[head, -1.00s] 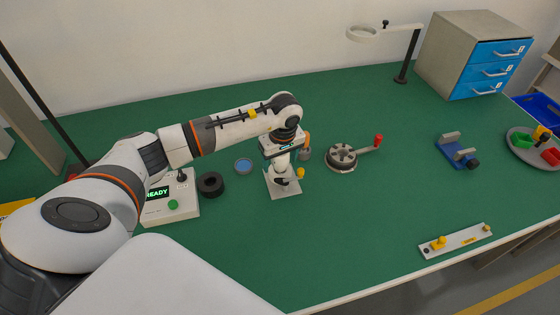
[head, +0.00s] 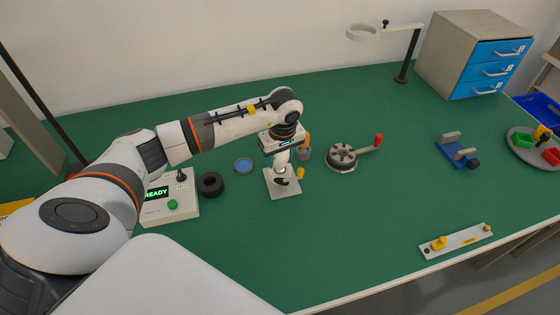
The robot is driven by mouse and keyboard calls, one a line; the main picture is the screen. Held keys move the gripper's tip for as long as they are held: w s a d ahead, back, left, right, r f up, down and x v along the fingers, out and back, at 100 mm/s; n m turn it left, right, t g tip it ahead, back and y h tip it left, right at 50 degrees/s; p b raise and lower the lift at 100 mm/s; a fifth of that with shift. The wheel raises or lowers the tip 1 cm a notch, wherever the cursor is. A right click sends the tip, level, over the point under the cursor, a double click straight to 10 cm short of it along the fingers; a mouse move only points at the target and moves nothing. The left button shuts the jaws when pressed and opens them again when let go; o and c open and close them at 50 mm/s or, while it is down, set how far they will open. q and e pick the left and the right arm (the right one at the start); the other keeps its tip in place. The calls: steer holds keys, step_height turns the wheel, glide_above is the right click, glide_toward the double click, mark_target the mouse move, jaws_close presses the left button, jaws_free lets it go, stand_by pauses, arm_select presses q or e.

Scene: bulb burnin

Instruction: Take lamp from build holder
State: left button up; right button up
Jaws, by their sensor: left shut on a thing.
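My left gripper (head: 283,156) points down over the build holder, a small pale plate (head: 284,190) with a yellow knob (head: 300,173) at its right side. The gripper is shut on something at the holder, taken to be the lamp. The lamp itself is mostly hidden by the fingers and is too small to make out. I cannot tell whether it still touches the holder. My right gripper is not in view.
Left of the holder are a black ring (head: 210,184), a blue disc (head: 243,166) and a control box (head: 168,206) reading READY. Right are a round crank device (head: 342,158), a blue clamp (head: 458,154) and a pale bar (head: 455,241). The front middle of the green table (head: 350,235) is clear.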

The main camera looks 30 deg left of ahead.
arm_select(q)
step_height(320, 180, up, 9)
steer(key=shift+f+b, duration=0.2)
steer(key=shift+b, duration=0.4)
steer(key=shift+r+p, duration=1.25)
steer(key=shift+r, duration=0.95)
